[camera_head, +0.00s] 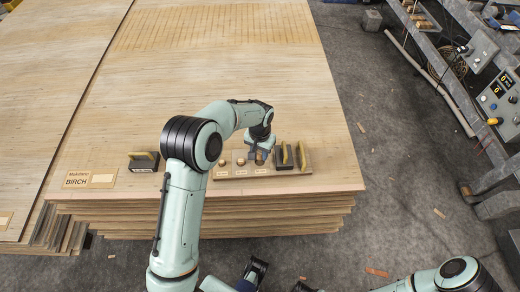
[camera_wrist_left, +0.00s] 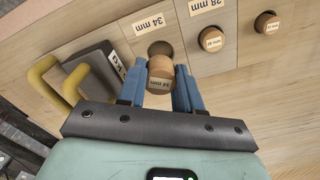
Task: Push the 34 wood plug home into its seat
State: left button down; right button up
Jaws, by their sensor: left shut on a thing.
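The 34 mm wood plug (camera_wrist_left: 160,72) is a round light-brown piece with a label on its face. My left gripper (camera_head: 260,155) is shut on it, and the plug sits between the two blue fingers in the left wrist view. The dark round 34 mm seat (camera_wrist_left: 160,47) shows just beyond the plug, beside its "34 mm" label (camera_wrist_left: 150,24). The plug hides part of the seat and is not in it; whether it touches the rim I cannot tell. The seat is in the plug board (camera_head: 222,177), on the veneer stack. My right gripper is not in view.
The 28 mm plug (camera_wrist_left: 211,39) and a smaller plug (camera_wrist_left: 266,22) stand in the same board. A grey block with yellow handles (camera_head: 283,157) stands close right of my gripper; another handled block (camera_head: 142,161) lies left. The veneer behind (camera_head: 220,60) is clear.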

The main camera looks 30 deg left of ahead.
aim_at(260, 158)
pick_arm(q)
jog(key=shift+f+b, duration=0.45)
jog(key=shift+f, duration=0.6)
dwell(0.9)
jog(key=shift+f+b, duration=0.4)
jog(key=shift+f, duration=0.45)
jog(key=c, duration=0.7)
grip_release()
notch_tip(260, 158, up, 14)
jog(key=shift+f+p, duration=0.25)
jog(key=shift+p, duration=0.6)
